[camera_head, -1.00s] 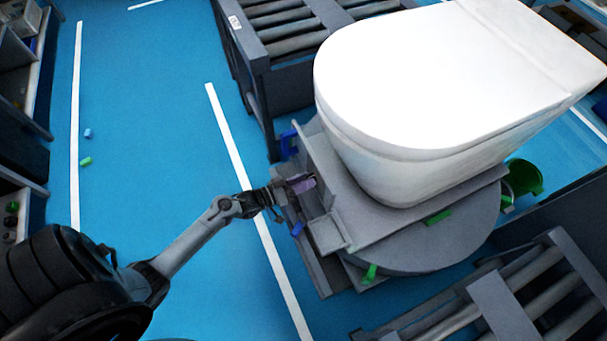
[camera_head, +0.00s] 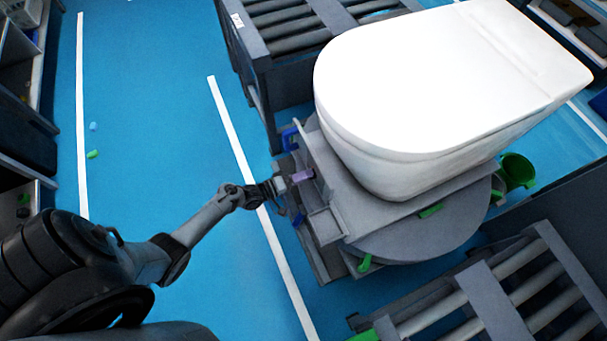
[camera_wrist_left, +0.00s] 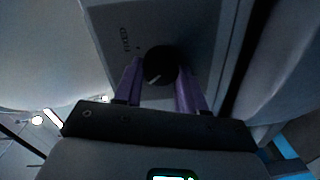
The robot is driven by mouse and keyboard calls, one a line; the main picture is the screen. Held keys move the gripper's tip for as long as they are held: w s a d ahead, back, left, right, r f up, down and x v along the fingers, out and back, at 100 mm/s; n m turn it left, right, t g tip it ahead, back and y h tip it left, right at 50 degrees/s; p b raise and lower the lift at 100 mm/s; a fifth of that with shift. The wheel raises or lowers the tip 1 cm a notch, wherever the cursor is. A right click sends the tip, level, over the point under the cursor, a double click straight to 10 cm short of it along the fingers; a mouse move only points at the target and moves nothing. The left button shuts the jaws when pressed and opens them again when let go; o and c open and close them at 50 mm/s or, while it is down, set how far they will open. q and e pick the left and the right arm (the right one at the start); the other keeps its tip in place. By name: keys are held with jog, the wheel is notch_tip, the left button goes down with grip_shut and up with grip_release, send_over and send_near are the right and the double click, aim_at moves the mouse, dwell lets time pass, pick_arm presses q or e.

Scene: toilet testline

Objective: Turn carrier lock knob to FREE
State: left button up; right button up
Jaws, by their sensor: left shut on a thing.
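The carrier lock knob (camera_wrist_left: 160,64) is a round black knob with a white pointer mark, on a grey panel (camera_wrist_left: 110,22). The word FIXED is printed up and left of it in the left wrist view; the pointer mark faces lower left, away from that word. No FREE label is readable. My left gripper (camera_wrist_left: 160,78) has a purple finger on each side of the knob and is shut on it. In the head view my left gripper (camera_head: 298,177) is at the left side of the carrier (camera_head: 330,224); the knob is hidden there. My right gripper is not in view.
A white toilet (camera_head: 420,85) stands on the carrier, above a round grey turntable (camera_head: 425,240). Roller conveyors stand behind (camera_head: 290,35) and at the front right (camera_head: 480,300). A green bucket (camera_head: 517,170) is at the right. The blue floor (camera_head: 150,130) on the left is mostly clear.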

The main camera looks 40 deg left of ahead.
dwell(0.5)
pick_arm(q)
jog(key=o, duration=1.1)
jog(key=shift+c, duration=0.2)
jog(key=p+v, duration=0.2)
jog(key=v, duration=0.8)
jog(key=shift+s, duration=0.4)
jog(key=shift+a, duration=0.15)
